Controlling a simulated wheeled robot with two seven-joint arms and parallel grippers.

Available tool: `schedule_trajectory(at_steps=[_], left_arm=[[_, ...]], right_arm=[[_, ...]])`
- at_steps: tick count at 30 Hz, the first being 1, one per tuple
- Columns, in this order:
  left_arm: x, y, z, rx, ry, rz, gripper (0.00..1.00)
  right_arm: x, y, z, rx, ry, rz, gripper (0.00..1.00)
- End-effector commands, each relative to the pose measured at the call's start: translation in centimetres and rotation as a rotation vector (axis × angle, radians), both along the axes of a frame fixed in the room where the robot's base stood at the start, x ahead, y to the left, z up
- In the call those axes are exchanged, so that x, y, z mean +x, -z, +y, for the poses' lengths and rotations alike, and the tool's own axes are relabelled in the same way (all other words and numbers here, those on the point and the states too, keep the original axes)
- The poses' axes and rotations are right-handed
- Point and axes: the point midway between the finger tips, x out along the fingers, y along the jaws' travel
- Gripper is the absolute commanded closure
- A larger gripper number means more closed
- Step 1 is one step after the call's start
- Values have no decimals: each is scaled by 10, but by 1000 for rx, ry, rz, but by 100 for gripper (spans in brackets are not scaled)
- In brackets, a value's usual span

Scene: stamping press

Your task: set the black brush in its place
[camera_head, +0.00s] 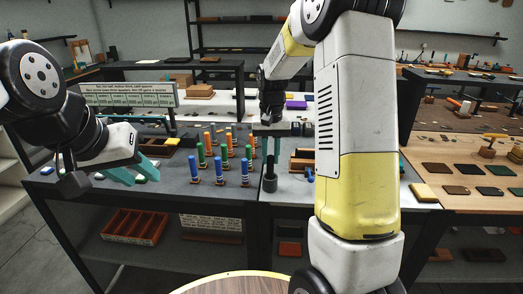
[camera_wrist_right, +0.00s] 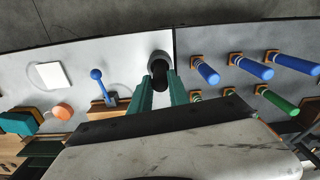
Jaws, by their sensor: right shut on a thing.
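My right gripper (camera_head: 271,142) points down over the front of the grey table. Its teal fingers also show in the right wrist view (camera_wrist_right: 156,94), shut on the black brush (camera_wrist_right: 159,68). In the head view the brush (camera_head: 270,163) hangs upright below the fingers, over or in a dark round cup (camera_head: 270,185) near the table's front edge. The cup's rim also shows in the right wrist view (camera_wrist_right: 160,54). I cannot tell whether the brush touches the cup's bottom. My left gripper (camera_head: 132,173) is at the left, above the table, with its fingers apart and empty.
Several blue, green and orange handled stamps (camera_head: 222,160) stand left of the cup. A blue-knobbed tool (camera_wrist_right: 103,85) and a white block (camera_wrist_right: 52,75) lie on the other side. A sign (camera_head: 130,94) stands at the back left. A wooden table (camera_head: 450,165) with coloured pads is at right.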

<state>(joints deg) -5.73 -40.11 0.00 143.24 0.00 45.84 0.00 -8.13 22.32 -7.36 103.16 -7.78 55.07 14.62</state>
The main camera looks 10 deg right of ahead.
Motion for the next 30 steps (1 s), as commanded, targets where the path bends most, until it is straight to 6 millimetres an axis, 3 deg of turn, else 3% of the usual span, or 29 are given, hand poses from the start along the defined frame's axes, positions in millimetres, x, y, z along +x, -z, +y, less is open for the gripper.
schedule_trajectory(at_steps=[5, 6, 10, 20, 30], left_arm=[[0, 0, 0, 0, 0, 0, 64], [0, 0, 0, 0, 0, 0, 64], [0, 0, 0, 0, 0, 0, 64], [0, 0, 0, 0, 0, 0, 64], [0, 0, 0, 0, 0, 0, 64]], right_arm=[[0, 1, 0, -1, 0, 2, 100], [0, 1, 0, -1, 0, 2, 76], [0, 1, 0, -1, 0, 2, 53], [0, -2, 0, 0, 0, 0, 53], [1, -53, 0, 1, 0, -2, 53]])
